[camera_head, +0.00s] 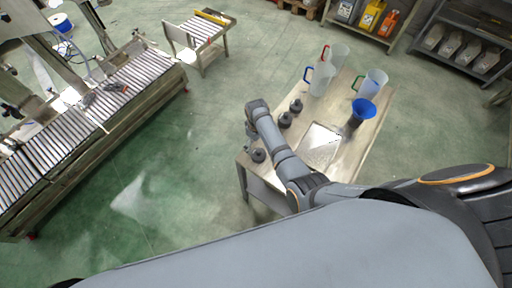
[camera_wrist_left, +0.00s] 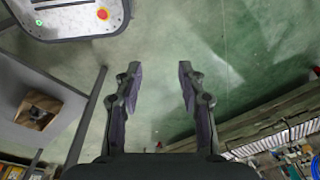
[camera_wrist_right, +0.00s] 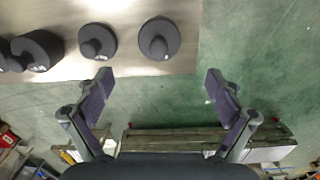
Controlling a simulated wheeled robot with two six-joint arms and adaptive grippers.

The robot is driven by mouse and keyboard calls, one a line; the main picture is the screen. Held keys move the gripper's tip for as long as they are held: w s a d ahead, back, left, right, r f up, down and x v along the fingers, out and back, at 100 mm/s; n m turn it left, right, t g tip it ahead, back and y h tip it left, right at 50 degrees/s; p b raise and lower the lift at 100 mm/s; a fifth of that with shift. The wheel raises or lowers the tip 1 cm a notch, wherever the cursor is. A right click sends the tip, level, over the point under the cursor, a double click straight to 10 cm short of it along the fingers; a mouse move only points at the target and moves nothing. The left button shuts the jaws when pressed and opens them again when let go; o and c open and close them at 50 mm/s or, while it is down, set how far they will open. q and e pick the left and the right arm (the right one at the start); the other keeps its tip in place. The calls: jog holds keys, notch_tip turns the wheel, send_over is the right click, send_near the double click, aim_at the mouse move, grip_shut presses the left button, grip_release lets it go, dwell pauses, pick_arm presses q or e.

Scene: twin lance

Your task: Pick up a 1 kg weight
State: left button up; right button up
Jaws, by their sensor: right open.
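Several dark round weights with knobs stand on the metal table (camera_head: 345,150). In the head view one weight (camera_head: 259,155) is near the table's left edge, and two more, a second weight (camera_head: 285,119) and a third weight (camera_head: 296,105), are farther back. The right gripper is open and empty, off the table's edge. The left gripper (camera_wrist_left: 160,78) is open and empty.
Jugs with a red handle (camera_head: 338,56), blue handle (camera_head: 319,78) and green handle (camera_head: 372,84) stand on the table's far part, near a blue funnel (camera_head: 362,108). A shiny plate (camera_head: 321,143) lies beside my right arm. A roller conveyor (camera_head: 90,105) is left, across open floor.

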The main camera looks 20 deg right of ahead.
aim_at(258, 151)
jog(key=shift+s, duration=0.15)
jog(key=shift+s+d+f+b, duration=0.1)
jog(key=shift+s+f+b, duration=0.15)
jog(key=shift+f, duration=0.25)
jog(key=shift+s+d+f+b, duration=0.15)
jog(key=shift+f+b, duration=0.15)
jog(key=shift+f, duration=0.15)
notch_tip(258, 151, down, 3)
jog(key=b, duration=0.2)
jog(key=shift+w+b, duration=0.1)
jog(key=shift+b, duration=0.3)
jog(key=shift+w+a+f, duration=0.1)
jog(key=shift+w+f, duration=0.05)
jog(key=shift+f, duration=0.1)
jog(key=shift+f+b, duration=0.5)
jog(key=shift+b, duration=0.3)
notch_tip(258, 151, down, 4)
jog(key=b, duration=0.5)
jog(key=shift+w+f, duration=0.1)
jog(key=shift+f, duration=0.05)
pick_arm(q)
notch_tip(258, 151, down, 10)
jog(key=s, duration=0.2)
jog(key=shift+f, duration=0.15)
pick_arm(e)
jog(key=shift+r, duration=0.2)
jog(key=shift+c, duration=0.4)
